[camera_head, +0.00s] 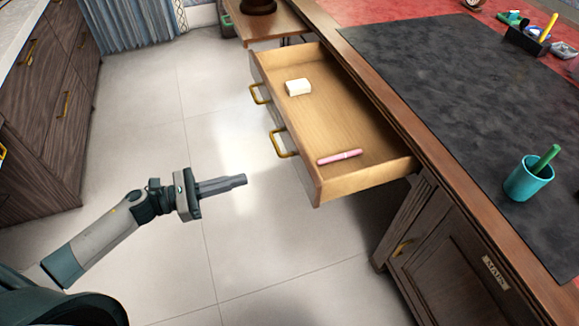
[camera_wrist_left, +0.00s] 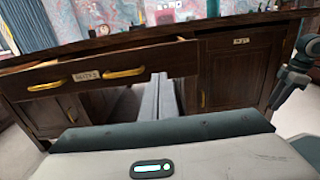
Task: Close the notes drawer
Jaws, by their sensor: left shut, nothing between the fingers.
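The notes drawer (camera_head: 345,120) is pulled well out of the wooden desk in the head view. It holds a white block (camera_head: 298,87) and a pink pen-like item (camera_head: 340,157). Its front has two brass handles and faces my left arm; the left wrist view shows the front with a label reading NOTES (camera_wrist_left: 86,76). My left gripper (camera_head: 243,180) is shut and empty, to the left of the drawer's near front corner and apart from it. Its fingers also show in the left wrist view (camera_wrist_left: 159,82).
The desk top carries a dark mat (camera_head: 450,90), a teal cup (camera_head: 528,180) with a green item, and a pen holder (camera_head: 527,38). A dark wooden cabinet (camera_head: 50,110) stands left. Tiled floor between is clear.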

